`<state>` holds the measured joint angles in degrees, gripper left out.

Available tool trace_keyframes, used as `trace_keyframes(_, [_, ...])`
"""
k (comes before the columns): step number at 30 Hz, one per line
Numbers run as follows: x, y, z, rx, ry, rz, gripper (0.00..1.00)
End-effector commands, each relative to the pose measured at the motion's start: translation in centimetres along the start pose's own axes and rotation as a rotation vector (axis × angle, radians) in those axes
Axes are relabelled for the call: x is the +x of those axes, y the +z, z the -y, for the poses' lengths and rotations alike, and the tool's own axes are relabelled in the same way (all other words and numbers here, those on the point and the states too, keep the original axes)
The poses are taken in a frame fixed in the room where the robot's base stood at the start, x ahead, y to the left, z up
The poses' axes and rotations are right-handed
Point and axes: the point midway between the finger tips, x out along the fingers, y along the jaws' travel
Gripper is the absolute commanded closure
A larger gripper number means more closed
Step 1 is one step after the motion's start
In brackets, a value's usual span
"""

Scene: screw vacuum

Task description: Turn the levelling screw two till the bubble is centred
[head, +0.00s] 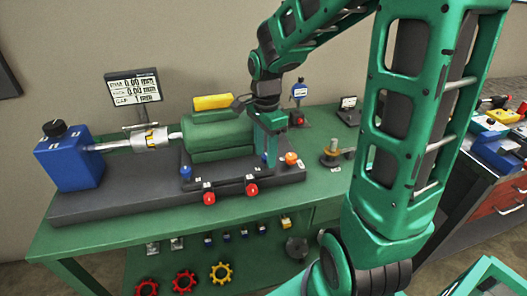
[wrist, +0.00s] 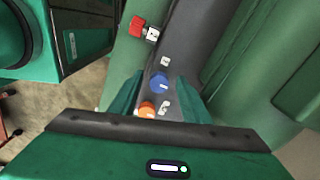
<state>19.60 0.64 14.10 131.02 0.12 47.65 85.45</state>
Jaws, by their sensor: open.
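A grey machine base (head: 100,205) carries a green cylindrical housing (head: 215,137) and several coloured screw heads with small white labels. In the head view, red heads (head: 209,198) and (head: 252,189) are along the front, a blue head (head: 187,172) is at the left and an orange head (head: 291,158) at the right. My gripper (head: 269,148) is pointing down at the right end of the housing. In the wrist view my gripper (wrist: 160,97) is open, with a blue head (wrist: 159,82) and an orange head (wrist: 147,109) between or below its fingers. Label numbers are unreadable; I cannot identify screw two or a bubble.
A blue motor (head: 70,160) joins the housing by a shaft and coupling. A yellow part (head: 212,102) lies on the housing. Small stands and parts are on the green bench (head: 90,240) to the right.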

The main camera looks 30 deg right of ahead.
Motion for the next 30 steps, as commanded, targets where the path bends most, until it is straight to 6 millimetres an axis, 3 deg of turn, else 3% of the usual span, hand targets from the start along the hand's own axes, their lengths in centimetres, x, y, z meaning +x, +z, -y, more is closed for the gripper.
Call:
trace_keyframes(6, [0.01, -0.02, 0.01, 0.000, 0.000, 0.000, 0.57])
trace_keyframes(11, [0.00, -0.02, 0.03, 0.000, -0.001, 0.000, 0.95])
trace_keyframes(12, [0.00, -0.02, 0.04, 0.000, -0.001, 0.000, 0.98])
trace_keyframes(23, [-0.05, -0.02, 0.10, -0.046, -0.003, 0.000, 0.98])
trace_keyframes(30, [-0.08, -0.01, 0.10, -0.193, -0.005, -0.001, 0.98])
